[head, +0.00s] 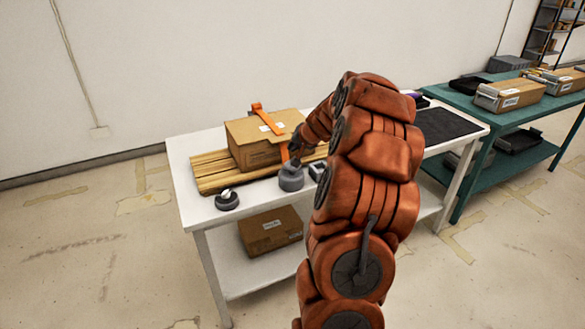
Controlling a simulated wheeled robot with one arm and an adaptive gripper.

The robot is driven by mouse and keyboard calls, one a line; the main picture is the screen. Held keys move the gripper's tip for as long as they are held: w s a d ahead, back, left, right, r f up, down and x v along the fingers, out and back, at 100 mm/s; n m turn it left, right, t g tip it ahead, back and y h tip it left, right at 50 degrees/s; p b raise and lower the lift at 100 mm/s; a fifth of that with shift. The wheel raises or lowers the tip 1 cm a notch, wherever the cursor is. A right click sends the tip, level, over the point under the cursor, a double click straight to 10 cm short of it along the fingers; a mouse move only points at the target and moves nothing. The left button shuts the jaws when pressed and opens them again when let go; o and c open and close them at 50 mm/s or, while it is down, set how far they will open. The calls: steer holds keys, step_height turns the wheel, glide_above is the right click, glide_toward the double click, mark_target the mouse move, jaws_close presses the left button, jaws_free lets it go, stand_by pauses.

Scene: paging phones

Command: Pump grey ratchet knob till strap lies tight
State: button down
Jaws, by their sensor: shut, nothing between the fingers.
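The grey ratchet knob (291,178) stands at the front of the white table, in front of the cardboard box. The orange strap (268,120) runs over the box (258,142), and its upper part stands up off the box top in a raised bend. Part of the strap also shows down the box's right side, close to the knob. My gripper (293,163) is shut and empty at the knob's top. I cannot tell whether it touches the knob. My orange arm hides the area to the right of the box.
The box sits on wooden slats (213,172) on the white table (192,208). A small dark round object (227,200) lies at the front left. Another box (270,230) is on the lower shelf. A green table (470,103) with boxes stands at the right.

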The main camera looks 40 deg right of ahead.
mark_target(292, 168)
steer(key=shift+f+b, duration=1)
steer(key=shift+f, duration=0.65)
steer(key=shift+f, duration=0.15)
steer(key=shift+f+b, duration=0.25)
steer(key=shift+b, duration=0.15)
